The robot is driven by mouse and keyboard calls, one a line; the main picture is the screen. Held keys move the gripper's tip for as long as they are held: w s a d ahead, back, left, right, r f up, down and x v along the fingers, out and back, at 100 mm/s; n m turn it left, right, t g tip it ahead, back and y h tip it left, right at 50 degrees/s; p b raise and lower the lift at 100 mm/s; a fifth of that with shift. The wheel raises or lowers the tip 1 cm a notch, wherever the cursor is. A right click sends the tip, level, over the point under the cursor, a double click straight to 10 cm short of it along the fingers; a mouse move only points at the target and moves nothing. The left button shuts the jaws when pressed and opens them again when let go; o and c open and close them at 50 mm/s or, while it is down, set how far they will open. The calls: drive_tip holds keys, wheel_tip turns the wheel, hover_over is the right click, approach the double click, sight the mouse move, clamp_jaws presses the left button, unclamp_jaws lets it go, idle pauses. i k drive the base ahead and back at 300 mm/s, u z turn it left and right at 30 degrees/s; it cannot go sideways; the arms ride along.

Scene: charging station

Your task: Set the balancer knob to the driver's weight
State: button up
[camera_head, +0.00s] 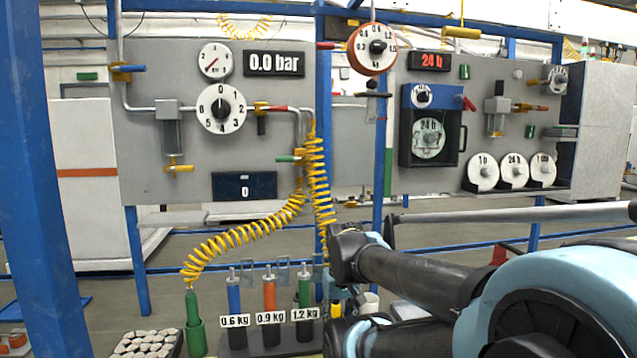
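The balancer (359,59), a round orange-rimmed unit with a white numbered dial, hangs at the top centre. Its black knob (377,46) sits mid-dial; the exact setting is too small to read. Blue (234,298), orange (269,294) and green (304,290) drivers stand in a rack labelled 0.6 kg, 0.9 kg and 1.2 kg. Another green driver (192,308) hangs on a yellow coiled hose, upright in a green holder (196,338). My arm reaches in from the right; my gripper (338,302) is low, right of the rack, far below the balancer. Its fingers are mostly hidden.
The left panel (140,80) carries a numbered dial (221,108), a gauge (215,60), a "0.0 bar" display (274,64) and valves. The right panel (480,90) holds a "24 h" recorder (430,138). Yellow coiled hoses (318,180) and blue posts (379,150) stand near the balancer.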

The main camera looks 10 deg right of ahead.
sight(377, 46)
drive_tip(key=z, duration=1)
drive_tip(key=k, duration=0.65)
drive_tip(key=u, duration=0.4)
